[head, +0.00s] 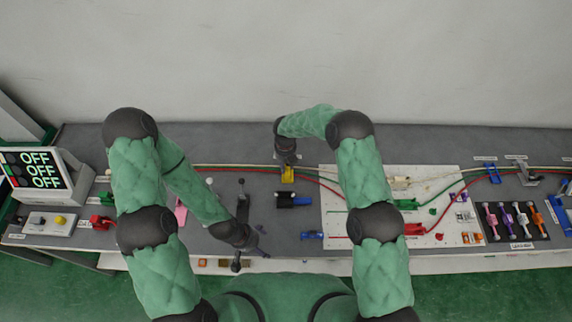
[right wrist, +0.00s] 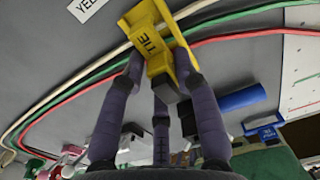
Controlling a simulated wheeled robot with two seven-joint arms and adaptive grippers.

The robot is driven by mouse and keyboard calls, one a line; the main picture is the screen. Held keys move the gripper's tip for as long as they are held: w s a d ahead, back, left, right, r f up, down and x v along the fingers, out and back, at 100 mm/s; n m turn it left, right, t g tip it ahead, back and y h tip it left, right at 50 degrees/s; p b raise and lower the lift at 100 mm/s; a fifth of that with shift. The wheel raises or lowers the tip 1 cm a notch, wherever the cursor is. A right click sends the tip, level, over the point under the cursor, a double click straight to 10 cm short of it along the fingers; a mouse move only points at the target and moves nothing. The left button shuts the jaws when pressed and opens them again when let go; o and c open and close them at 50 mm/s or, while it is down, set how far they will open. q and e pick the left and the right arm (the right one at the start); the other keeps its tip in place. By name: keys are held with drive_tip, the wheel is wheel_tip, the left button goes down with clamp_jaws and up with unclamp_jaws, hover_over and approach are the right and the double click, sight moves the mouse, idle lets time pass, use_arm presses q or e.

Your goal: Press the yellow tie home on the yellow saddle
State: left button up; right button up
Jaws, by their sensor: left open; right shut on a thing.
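The yellow tie (right wrist: 158,42), marked TIE, is between the fingers of my right gripper (right wrist: 165,85) in the right wrist view. Yellow also shows below that gripper (head: 287,162) in the head view. The yellow saddle cannot be told apart from the tie; yellow parts overlap where the cables pass. White, green and red cables (right wrist: 238,37) run by the yellow parts, and the exact seating is hidden. My left gripper (head: 250,240) is open and empty near the table's front edge, well apart from the tie.
A dark block with a blue end (head: 290,200) lies in front of the right gripper. A white board (head: 390,235) with clips and cables is to the right, with a dark tool tray (head: 512,237) beyond. A screen reading OFF (head: 35,170) stands at far left. The wall is behind.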

use_arm(q)
drive_tip(key=shift+f, duration=0.2)
use_arm(e)
drive_tip(key=shift+f, duration=0.2)
use_arm(q)
drive_tip(key=shift+f+b, duration=0.35)
drive_tip(key=shift+b, duration=0.15)
use_arm(e)
drive_tip(key=shift+f, duration=0.35)
use_arm(q)
drive_tip(key=shift+f, duration=0.1)
use_arm(e)
drive_tip(key=shift+f, duration=0.1)
drive_tip(key=o, duration=1.4)
use_arm(q)
drive_tip(key=shift+r+p, duration=1.55)
drive_tip(key=shift+r, duration=0.15)
use_arm(e)
drive_tip(key=shift+r, duration=3.55)
